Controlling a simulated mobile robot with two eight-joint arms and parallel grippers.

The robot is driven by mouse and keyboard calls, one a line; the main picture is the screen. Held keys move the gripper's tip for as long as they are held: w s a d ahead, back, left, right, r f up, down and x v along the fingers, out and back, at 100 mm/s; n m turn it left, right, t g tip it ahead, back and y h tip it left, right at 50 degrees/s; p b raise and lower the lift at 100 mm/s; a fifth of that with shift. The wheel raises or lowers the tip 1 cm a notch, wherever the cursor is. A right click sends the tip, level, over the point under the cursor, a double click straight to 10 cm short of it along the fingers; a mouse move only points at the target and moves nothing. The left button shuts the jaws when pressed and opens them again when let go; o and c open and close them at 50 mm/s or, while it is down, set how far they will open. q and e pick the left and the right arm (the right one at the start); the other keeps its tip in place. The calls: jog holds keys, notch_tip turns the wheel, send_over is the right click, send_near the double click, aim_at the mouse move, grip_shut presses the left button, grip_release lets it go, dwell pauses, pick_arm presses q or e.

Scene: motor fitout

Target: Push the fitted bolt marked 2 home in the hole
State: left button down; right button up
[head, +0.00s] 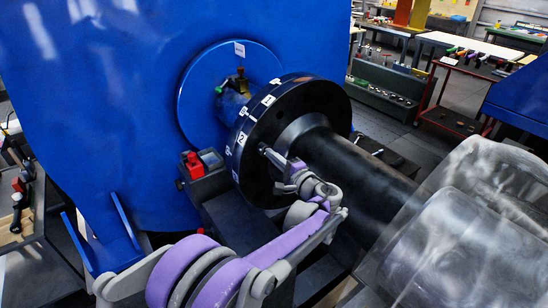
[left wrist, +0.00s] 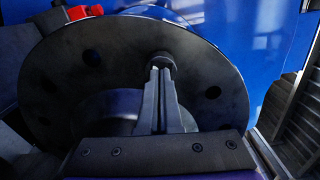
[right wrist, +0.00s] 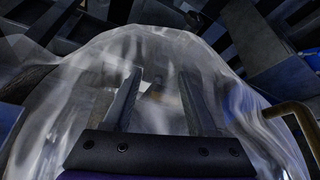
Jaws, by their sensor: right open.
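The black flange (head: 300,105) on the shaft carries white number tags on its rim. The tag 2 (head: 241,138) faces me, close to my left gripper's tips. My left gripper (head: 268,152) reaches the flange face from the front. In the left wrist view its fingers (left wrist: 160,72) are together, with the tips at a dark round bolt head (left wrist: 162,60) on the flange. The bolt's shank is hidden, and I cannot tell how deep it sits. My right gripper (right wrist: 160,78) is open, its fingers apart at a clear, crumpled-looking cover (right wrist: 75,60).
The blue housing (head: 110,100) stands behind the flange. A red block (head: 193,165) sits beside the flange's lower left. The clear cover also fills the lower right of the head view (head: 460,220), beside the dark shaft (head: 360,175). Benches and a red trolley (head: 440,105) stand far back.

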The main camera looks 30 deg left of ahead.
pick_arm(q)
jog(key=shift+w+a, duration=0.25)
jog(key=shift+a, duration=0.25)
jog(key=v, duration=1)
jog(key=shift+b, duration=0.3)
jog(key=shift+s+d+f, duration=0.1)
jog(key=shift+s, duration=0.05)
